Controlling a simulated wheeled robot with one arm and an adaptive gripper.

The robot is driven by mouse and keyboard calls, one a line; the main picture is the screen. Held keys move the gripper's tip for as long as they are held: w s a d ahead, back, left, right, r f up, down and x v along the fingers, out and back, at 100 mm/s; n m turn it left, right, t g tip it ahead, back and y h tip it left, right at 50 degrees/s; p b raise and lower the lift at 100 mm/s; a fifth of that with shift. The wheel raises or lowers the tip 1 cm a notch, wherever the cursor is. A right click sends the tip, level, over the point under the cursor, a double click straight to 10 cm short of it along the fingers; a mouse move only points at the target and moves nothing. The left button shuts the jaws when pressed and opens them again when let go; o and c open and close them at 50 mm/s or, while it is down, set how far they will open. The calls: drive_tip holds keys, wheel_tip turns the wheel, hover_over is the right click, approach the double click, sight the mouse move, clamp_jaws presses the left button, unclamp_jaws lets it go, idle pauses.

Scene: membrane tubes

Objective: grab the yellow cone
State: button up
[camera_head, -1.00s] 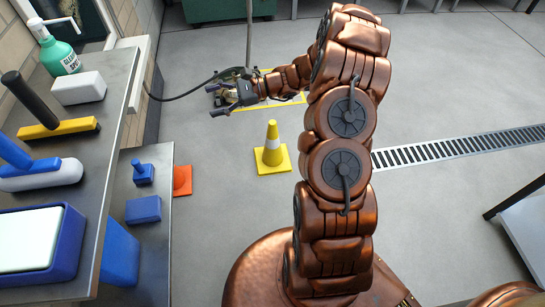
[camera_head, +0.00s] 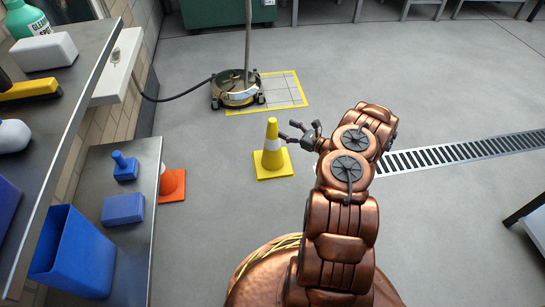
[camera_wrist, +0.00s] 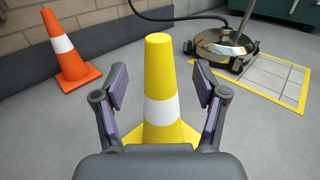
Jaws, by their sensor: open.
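The yellow cone (camera_head: 272,151) with a white band stands upright on the grey floor in the head view. My gripper (camera_head: 296,130) is just to the right of its upper part, with its fingers pointing toward it. In the wrist view the yellow cone (camera_wrist: 160,80) stands straight ahead, centred between the two open fingers of my gripper (camera_wrist: 160,88). The fingers appear on either side of the cone's body, with a visible space on each side. I cannot tell how far the fingertips reach along it. The cone's lower front is partly hidden by the gripper body.
An orange cone (camera_head: 172,184) stands by the lower steel table (camera_head: 140,240) at left. A round floor machine (camera_head: 236,90) with a cord stands behind, beside a yellow-outlined floor square (camera_head: 285,92). A drain grate (camera_head: 450,150) runs at right. The floor around the yellow cone is clear.

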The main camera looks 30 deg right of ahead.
sight(276, 125)
drive_tip(key=shift+b+x, duration=1.85)
drive_tip(key=shift+x, duration=1.9)
drive_tip(key=shift+a+f, duration=0.1)
drive_tip(key=shift+f, duration=0.05)
clamp_jaws()
